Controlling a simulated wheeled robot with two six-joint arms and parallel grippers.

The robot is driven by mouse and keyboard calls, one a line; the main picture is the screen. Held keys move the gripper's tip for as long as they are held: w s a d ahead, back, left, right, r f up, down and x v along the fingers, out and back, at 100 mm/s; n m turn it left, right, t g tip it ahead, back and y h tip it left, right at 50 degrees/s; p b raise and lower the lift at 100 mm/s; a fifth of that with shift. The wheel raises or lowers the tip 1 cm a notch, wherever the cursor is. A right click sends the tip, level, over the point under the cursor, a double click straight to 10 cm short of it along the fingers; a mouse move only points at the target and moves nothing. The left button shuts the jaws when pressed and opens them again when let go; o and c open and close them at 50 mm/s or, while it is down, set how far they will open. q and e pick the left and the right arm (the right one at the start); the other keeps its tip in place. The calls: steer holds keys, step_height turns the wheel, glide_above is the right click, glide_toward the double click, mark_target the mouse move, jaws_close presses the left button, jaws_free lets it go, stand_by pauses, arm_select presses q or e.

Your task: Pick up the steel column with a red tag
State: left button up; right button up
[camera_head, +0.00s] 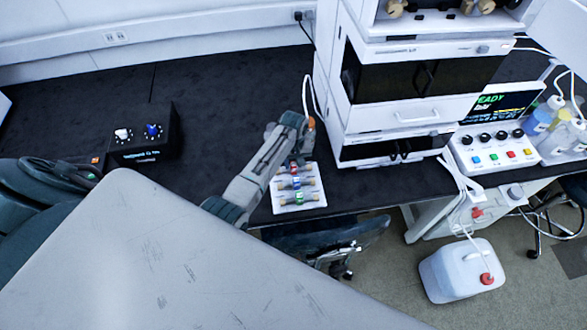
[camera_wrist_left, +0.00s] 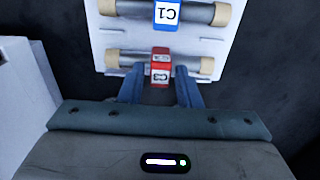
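The steel column with a red tag (camera_wrist_left: 161,56) lies across a white tray in the left wrist view, with tan end caps and a label reading C3. It is partly visible in the head view (camera_head: 294,168), at the far end of the tray (camera_head: 312,205). My left gripper (camera_wrist_left: 160,84) is open, its two blue-grey fingers apart on either side of the red tag, close to the column's near edge. I cannot tell whether they touch it. In the head view the left gripper (camera_head: 300,150) is over the tray's far end. My right gripper is not in view.
A blue-tagged column (camera_head: 296,183) and a green-tagged column (camera_head: 299,198) lie beside it on the tray. A tall white instrument stack (camera_head: 405,115) stands close right. A black box with knobs (camera_head: 145,140) sits left. The dark bench (camera_head: 225,95) between is mostly clear.

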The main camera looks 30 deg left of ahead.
mark_target(293, 164)
arm_select(q)
jaws_close()
steer(key=shift+r, duration=0.1)
step_height(293, 164, up, 8)
steer(key=b, duration=0.2)
steer(key=shift+r+b, duration=0.2)
steer(key=shift+b, duration=0.15)
steer(key=shift+r, duration=0.7)
